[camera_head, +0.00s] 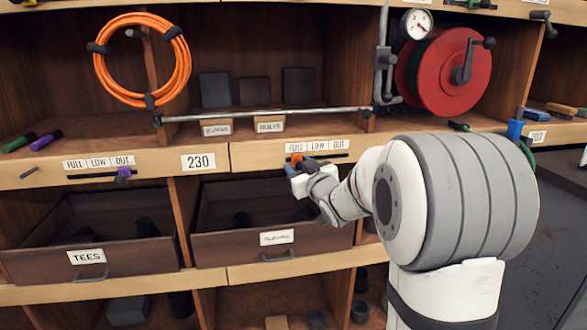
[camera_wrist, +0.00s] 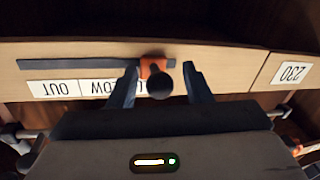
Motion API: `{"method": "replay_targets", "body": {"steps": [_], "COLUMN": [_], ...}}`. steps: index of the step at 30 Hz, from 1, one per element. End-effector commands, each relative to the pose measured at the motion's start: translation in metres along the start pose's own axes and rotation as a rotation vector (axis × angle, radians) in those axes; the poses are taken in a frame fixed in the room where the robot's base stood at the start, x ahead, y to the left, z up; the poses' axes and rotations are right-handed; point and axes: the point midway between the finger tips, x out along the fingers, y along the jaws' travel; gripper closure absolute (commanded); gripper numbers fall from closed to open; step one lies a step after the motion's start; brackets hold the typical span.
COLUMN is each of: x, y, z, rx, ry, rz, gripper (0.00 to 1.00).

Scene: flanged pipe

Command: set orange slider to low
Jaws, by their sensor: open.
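The orange slider (camera_head: 297,158) is at the left end of its dark track, under the FULL label (camera_head: 297,147); LOW (camera_head: 318,146) and OUT lie to its right. In the upside-down wrist view the orange slider (camera_wrist: 153,66) shows with a dark round knob (camera_wrist: 160,84) facing me, at the track's right part. My gripper (camera_wrist: 160,68) is open, with one finger on each side of the slider. The left finger in that view looks very close to the slider; I cannot tell whether it touches. In the head view my gripper (camera_head: 302,170) partly covers the slider.
A second track with a purple slider (camera_head: 123,175) sits on the left shelf edge, near OUT. A 230 plate (camera_head: 198,162) is between them. Below my gripper is an open drawer (camera_head: 262,248). A metal rod (camera_head: 265,114), orange cable coil (camera_head: 142,60) and red reel (camera_head: 448,70) are above.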

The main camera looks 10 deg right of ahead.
Motion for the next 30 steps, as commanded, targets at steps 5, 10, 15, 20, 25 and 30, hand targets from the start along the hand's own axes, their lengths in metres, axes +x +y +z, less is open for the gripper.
{"method": "replay_targets", "body": {"steps": [5,10,15,20,25,30], "x": [0.0004,0.0001,0.0,-0.0001,-0.0002,-0.0002], "y": [0.0003,0.0006,0.0008,0.001,0.0011,0.0011], "z": [-0.0003,-0.0002,-0.0002,-0.0001,-0.0001,0.0], "rx": [0.0,0.0,0.0,0.0,0.0,0.0], "ry": [0.0,0.0,0.0,0.0,0.0,0.0], "rz": [0.0,0.001,0.001,0.001,0.001,0.001], "gripper": [0.55,0.66,0.8,0.93,1.0,1.0]}}
